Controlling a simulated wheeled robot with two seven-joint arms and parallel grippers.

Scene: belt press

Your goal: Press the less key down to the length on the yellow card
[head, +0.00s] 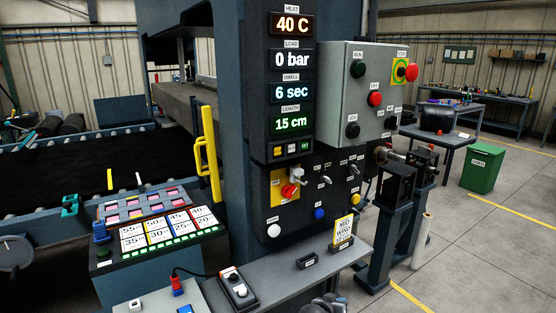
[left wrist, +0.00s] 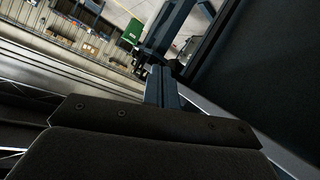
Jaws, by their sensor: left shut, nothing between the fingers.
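The length display (head: 291,123) on the dark press column reads 15 cm in green. My left gripper (head: 328,302) shows partly at the bottom edge, below the shelf, apart from the keys. It is shut and empty.
A grey switch box (head: 362,92) with red and black buttons juts out right of the displays. Knobs and toggles (head: 289,190) lie below the keys. A console with printed cards (head: 170,226) stands left. A black pendant (head: 237,288) lies on the shelf.

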